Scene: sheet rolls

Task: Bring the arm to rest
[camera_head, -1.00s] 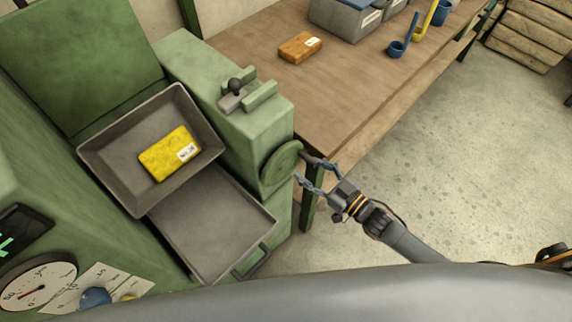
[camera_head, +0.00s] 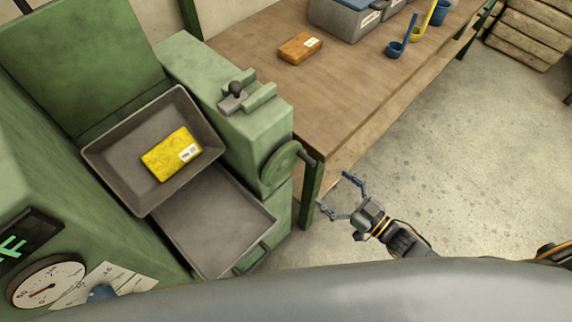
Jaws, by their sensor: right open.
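My right gripper (camera_head: 338,194) is open and empty in the head view, above the concrete floor just right of the green machine. Its fingers point up and left. It is apart from the machine's round handwheel (camera_head: 281,163) and from the table leg (camera_head: 312,190). My left gripper is not in the view.
The green machine (camera_head: 180,60) holds a grey hopper tray (camera_head: 112,150) with a yellow labelled block (camera_head: 171,154) in it. A lower grey tray (camera_head: 215,225) sits below. A wooden table (camera_head: 350,85) bears an orange block (camera_head: 300,47) and grey bins (camera_head: 345,18).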

